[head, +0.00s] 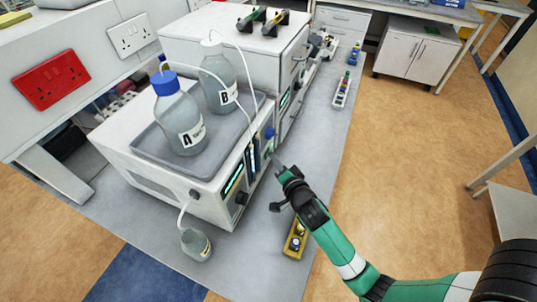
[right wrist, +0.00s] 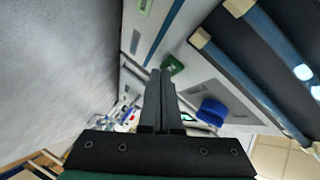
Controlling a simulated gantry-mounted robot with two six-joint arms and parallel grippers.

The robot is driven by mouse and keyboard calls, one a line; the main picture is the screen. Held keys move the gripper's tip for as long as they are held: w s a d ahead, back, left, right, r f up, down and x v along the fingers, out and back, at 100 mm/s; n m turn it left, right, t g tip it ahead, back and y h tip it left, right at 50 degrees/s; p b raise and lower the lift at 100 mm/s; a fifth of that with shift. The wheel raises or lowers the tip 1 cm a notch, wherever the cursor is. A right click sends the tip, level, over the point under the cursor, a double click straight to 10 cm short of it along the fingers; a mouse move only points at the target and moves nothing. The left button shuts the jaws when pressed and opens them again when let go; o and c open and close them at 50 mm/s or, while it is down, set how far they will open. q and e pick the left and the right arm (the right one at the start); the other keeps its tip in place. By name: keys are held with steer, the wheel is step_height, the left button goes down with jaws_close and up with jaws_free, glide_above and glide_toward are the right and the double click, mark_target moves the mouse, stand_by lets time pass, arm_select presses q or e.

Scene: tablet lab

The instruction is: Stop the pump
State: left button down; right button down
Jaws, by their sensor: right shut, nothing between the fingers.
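The pump (head: 215,185) is a white box unit on the grey bench, with dark panels, a lit display (head: 234,180) and a black knob (head: 241,198) on its front. A blue knob (head: 269,133) sits higher on the front; it also shows in the right wrist view (right wrist: 212,110). A small green part with a pale mark (right wrist: 173,66) is on the white front face. My right gripper (head: 279,166) is shut and empty, close in front of the pump. In the right wrist view its fingertips (right wrist: 161,72) appear beside the green part; contact cannot be told. My left gripper is not in view.
Bottles A (head: 180,120) and B (head: 222,88) stand in a grey tray (head: 146,137) on the pump, with tubing. A small bottle (head: 196,245) and a yellow vial rack (head: 295,240) stand on the bench (head: 262,262). Another rack (head: 341,92) stands farther back.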

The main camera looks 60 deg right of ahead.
stand_by(0.3)
steer(key=shift+s, duration=0.45)
steer(key=shift+d, duration=0.1)
steer(key=shift+s+d+p, duration=0.2)
steer(key=shift+s+p, duration=0.6)
steer(key=shift+s, duration=0.7)
steer(key=shift+s+d+p, duration=0.15)
steer(key=shift+s+p, duration=0.6)
steer(key=shift+s, duration=0.7)
